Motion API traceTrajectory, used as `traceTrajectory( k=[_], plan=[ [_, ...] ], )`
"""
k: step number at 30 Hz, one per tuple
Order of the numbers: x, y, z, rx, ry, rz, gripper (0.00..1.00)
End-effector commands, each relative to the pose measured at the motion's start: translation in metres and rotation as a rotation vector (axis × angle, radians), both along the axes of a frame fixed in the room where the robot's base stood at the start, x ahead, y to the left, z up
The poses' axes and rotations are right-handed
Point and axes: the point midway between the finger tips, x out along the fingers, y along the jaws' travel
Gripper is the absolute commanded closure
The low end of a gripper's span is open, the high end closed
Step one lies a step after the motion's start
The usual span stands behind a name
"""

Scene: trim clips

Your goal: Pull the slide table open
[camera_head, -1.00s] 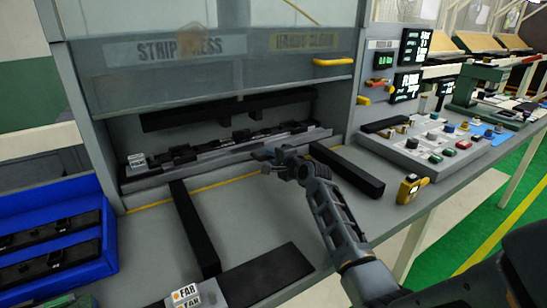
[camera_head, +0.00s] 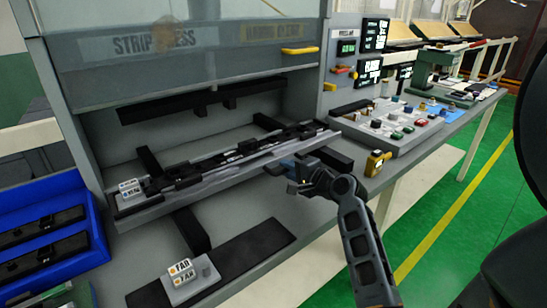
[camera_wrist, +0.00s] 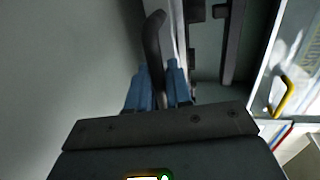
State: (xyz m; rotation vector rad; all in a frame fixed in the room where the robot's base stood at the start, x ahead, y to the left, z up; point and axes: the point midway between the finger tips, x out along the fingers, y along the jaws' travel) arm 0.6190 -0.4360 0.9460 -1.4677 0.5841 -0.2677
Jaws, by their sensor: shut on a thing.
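The slide table (camera_head: 232,176) is a long grey tray carrying black strip parts. It sits out in front of the press opening, across two black rails, with a small labelled block at its left end. My gripper (camera_head: 278,168) is at the table's front edge, right of its middle. In the wrist view the blue fingers of my gripper (camera_wrist: 159,85) are closed around a dark curved handle (camera_wrist: 153,38). The table's grey edge (camera_wrist: 182,30) runs beside the handle. In the head view the handle is hidden by the gripper.
The press cabinet (camera_head: 160,75) stands behind, with a yellow handle (camera_head: 300,50) on its front panel. A labelled button block (camera_head: 190,282) stands on a dark mat (camera_head: 255,247) in front. A blue bin (camera_head: 40,255) is at left; a control panel (camera_head: 400,132) is at right.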

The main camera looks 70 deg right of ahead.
Motion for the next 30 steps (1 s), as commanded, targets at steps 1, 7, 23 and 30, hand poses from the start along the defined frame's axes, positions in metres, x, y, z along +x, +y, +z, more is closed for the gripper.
traceTrajectory(
  k=[1,7,23,30],
  plan=[
    [-0.009,0.006,-0.001,0.002,0.003,0.000,1.00],
    [-0.031,0.021,-0.001,0.002,0.001,0.002,1.00],
    [-0.043,0.028,-0.001,0.002,0.000,0.002,1.00],
    [-0.043,0.027,-0.001,0.002,0.000,0.002,0.66]
  ],
)
